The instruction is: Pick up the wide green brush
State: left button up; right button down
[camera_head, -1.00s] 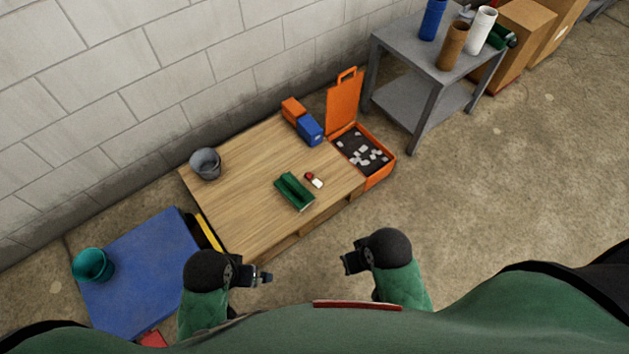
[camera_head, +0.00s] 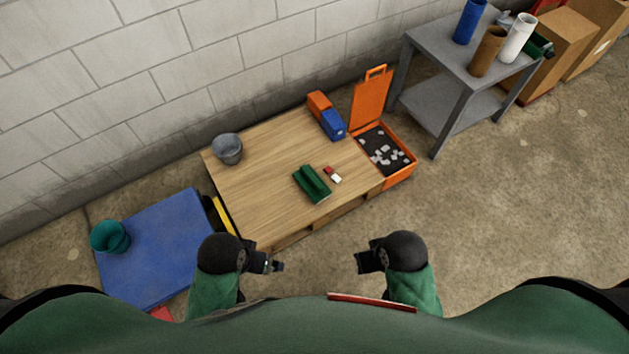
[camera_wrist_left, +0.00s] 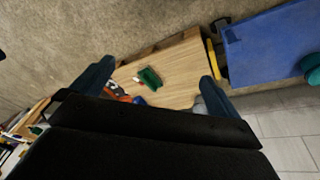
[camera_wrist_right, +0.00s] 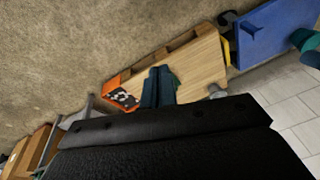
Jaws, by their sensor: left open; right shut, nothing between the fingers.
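The wide green brush (camera_head: 312,184) lies on the low wooden platform (camera_head: 262,175), near its front right part. It also shows small in the left wrist view (camera_wrist_left: 150,77), between the open fingers but far beyond them. In the right wrist view my fingers hide most of it. My left gripper (camera_head: 277,267) is open and empty, in front of the platform and apart from the brush. My right gripper (camera_head: 361,260) is shut and empty, to the right of the left one and also well short of the brush.
A small red and white item (camera_head: 333,175) lies beside the brush. A grey bucket (camera_head: 228,149), orange and blue boxes (camera_head: 331,124) and an open orange case (camera_head: 402,176) stand around it. A blue surface (camera_head: 160,245) with a teal bucket (camera_head: 110,237) is at left, a grey table (camera_head: 437,98) at right.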

jog(key=shift+w+a+r, duration=0.1)
jog(key=shift+w+a, duration=0.05)
jog(key=shift+a, duration=0.15)
jog(key=c, duration=2.1)
grip_release()
